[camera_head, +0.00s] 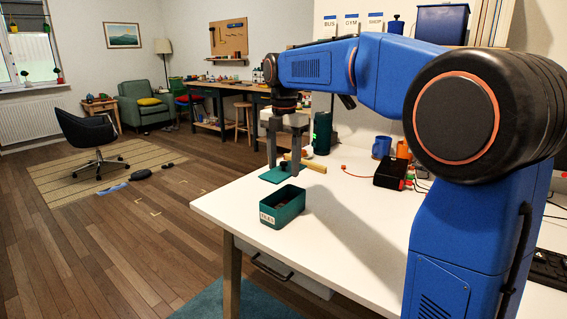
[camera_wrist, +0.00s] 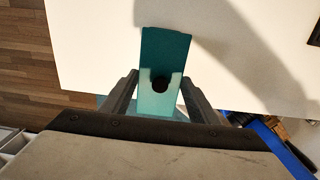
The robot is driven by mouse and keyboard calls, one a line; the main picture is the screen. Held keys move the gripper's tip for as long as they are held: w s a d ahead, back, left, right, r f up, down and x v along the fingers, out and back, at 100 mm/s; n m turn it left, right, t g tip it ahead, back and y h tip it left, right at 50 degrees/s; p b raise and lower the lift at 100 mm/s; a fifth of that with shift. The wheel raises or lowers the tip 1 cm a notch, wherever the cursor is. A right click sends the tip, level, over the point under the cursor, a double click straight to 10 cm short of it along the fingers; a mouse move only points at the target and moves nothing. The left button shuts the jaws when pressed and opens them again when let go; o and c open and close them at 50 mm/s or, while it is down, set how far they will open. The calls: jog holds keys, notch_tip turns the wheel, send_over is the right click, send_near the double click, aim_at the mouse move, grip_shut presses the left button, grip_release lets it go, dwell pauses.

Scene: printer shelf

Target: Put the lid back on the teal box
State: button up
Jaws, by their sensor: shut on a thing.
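The teal box (camera_head: 267,222) stands open on the white table near its front left edge, with a white label on its front and small dark contents inside. My gripper (camera_head: 283,165) is shut on the flat teal lid (camera_head: 272,175), holding it by its dark knob. The lid is above the table, higher in the picture than the box and apart from it. In the wrist view the lid (camera_wrist: 165,48) extends out beyond the fingers, and its round black knob (camera_wrist: 160,84) sits between them. The box cannot be clearly told apart in the wrist view.
On the white table (camera_head: 350,215), a yellowish bar (camera_head: 308,166) lies just behind the lid. A dark green cylinder (camera_head: 322,133), a blue mug (camera_head: 381,147) and a black device (camera_head: 390,177) stand farther back. The tabletop right of the box is clear.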

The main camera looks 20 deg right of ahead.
jog(key=shift+f, duration=3.35)
jog(key=shift+f, duration=0.4)
jog(key=o, duration=1.6)
jog(key=shift+r, duration=3.5)
grip_shut()
